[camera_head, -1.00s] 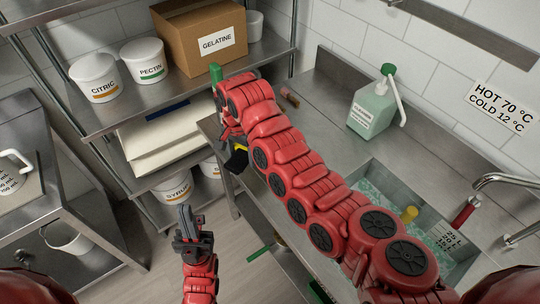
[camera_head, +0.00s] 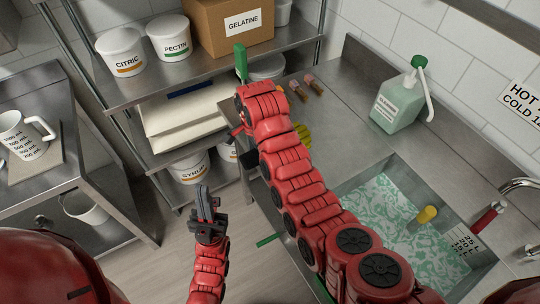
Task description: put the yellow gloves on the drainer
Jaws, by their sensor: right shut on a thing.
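Part of the yellow gloves (camera_head: 303,134) shows just right of my right arm, over the steel drainer (camera_head: 345,105) left of the sink. The rest is hidden behind the arm. My right gripper, shut on the gloves, is mostly covered by my own arm; a dark part (camera_head: 258,190) shows at the arm's left side. I cannot tell whether the gloves touch the drainer. My left gripper (camera_head: 207,198) is low at centre-left, above the floor, with nothing visible in it; its finger gap is unclear.
The sink (camera_head: 385,215) holds foamy green water. A soap jug (camera_head: 398,100) stands behind it. Small wood-handled tools (camera_head: 313,85) lie at the drainer's back. Shelves with tubs and a gelatine box (camera_head: 228,25) stand at left. A side table (camera_head: 60,170) holds a measuring jug (camera_head: 22,135).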

